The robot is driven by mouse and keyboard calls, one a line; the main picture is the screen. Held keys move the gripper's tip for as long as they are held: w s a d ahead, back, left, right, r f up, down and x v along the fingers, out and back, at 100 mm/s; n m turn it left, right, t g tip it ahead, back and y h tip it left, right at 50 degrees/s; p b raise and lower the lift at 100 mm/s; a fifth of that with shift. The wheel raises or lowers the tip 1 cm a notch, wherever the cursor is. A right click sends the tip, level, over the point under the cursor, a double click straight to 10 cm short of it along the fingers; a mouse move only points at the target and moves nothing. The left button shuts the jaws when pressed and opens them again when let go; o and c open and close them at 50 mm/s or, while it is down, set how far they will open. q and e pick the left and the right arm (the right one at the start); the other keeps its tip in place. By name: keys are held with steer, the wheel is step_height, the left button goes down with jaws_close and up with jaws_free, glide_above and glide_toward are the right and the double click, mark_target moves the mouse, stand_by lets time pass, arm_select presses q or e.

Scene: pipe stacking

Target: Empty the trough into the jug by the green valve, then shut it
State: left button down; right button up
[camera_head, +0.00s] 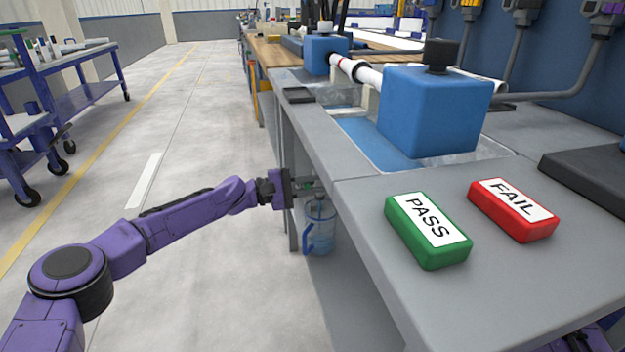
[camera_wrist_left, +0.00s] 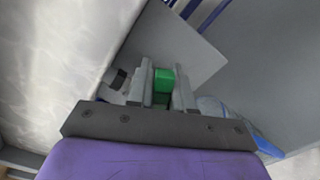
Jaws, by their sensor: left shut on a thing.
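The trough (camera_head: 372,145) is set into the grey bench top, with blue showing inside and a pipe assembly with blue blocks across it. The clear blue jug (camera_head: 320,238) is below the bench edge, under my left gripper (camera_head: 308,187). Part of the jug also shows in the left wrist view (camera_wrist_left: 212,106). In that view my left gripper (camera_wrist_left: 162,88) is shut on the green valve handle (camera_wrist_left: 164,79), one finger on each side. The valve's outlet is mostly hidden. Whether water flows cannot be told. My right gripper is out of view.
A green PASS block (camera_head: 428,231) and a red FAIL block (camera_head: 512,209) lie on the near bench top. A blue cart (camera_head: 75,92) stands at the far left. The floor left of the bench is open.

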arm_select(q)
steer(key=shift+w+r+n+p, duration=0.2)
steer(key=shift+r+n+p, duration=0.3)
steer(key=shift+n, duration=0.4)
steer(key=shift+f, duration=0.1)
steer(key=c, duration=1.1)
jaws_free()
steer(key=shift+a, duration=0.15)
steer(key=p+v, duration=0.2)
steer(key=v, duration=0.8)
steer(key=shift+s+a, duration=0.1)
steer(key=shift+a, duration=0.05)
